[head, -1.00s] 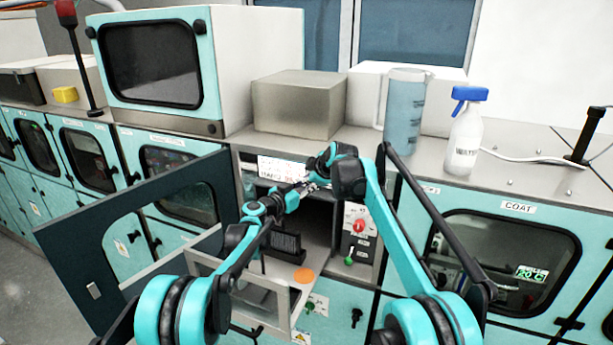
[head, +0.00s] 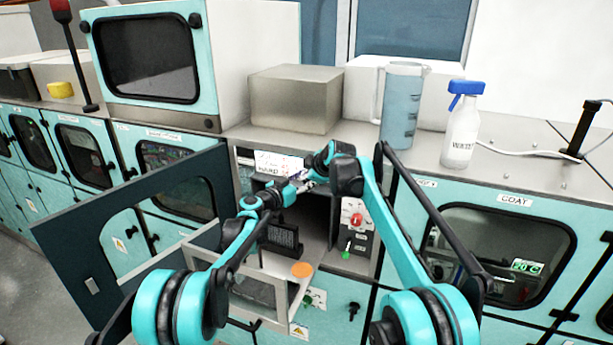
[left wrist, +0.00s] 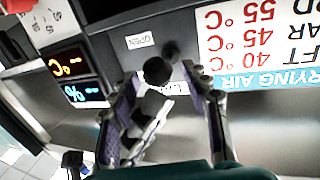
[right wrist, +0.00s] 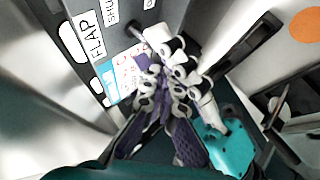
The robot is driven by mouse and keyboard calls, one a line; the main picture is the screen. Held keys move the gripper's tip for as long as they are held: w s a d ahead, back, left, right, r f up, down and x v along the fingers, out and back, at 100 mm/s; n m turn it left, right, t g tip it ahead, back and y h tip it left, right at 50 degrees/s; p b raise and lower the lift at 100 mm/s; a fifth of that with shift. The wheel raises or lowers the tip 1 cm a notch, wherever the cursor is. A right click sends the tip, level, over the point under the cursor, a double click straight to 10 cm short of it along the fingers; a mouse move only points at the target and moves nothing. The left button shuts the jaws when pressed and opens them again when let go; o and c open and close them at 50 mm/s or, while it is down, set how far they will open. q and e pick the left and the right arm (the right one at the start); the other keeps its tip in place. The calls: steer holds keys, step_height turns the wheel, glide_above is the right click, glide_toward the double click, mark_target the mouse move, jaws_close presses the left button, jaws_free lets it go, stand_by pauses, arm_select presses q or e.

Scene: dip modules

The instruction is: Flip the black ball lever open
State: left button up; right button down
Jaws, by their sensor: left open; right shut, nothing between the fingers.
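The black ball (left wrist: 157,70) of the lever shows in the left wrist view, below a small OPEN label (left wrist: 140,41) on a dark panel. My left gripper (left wrist: 163,78) is open there, with a finger on each side of the ball; I cannot tell whether they touch it. In the right wrist view my right gripper (right wrist: 158,82) is shut and empty, close to the left gripper's pale finger links, near a FLAP label (right wrist: 90,40). In the head view both grippers meet at the opening's top, where the right one (head: 309,182) hides the lever.
A large dark door (head: 75,225) stands open at the left. A red knob (head: 356,220) is to the right.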

arm_select(q)
steer(key=shift+s, duration=0.1)
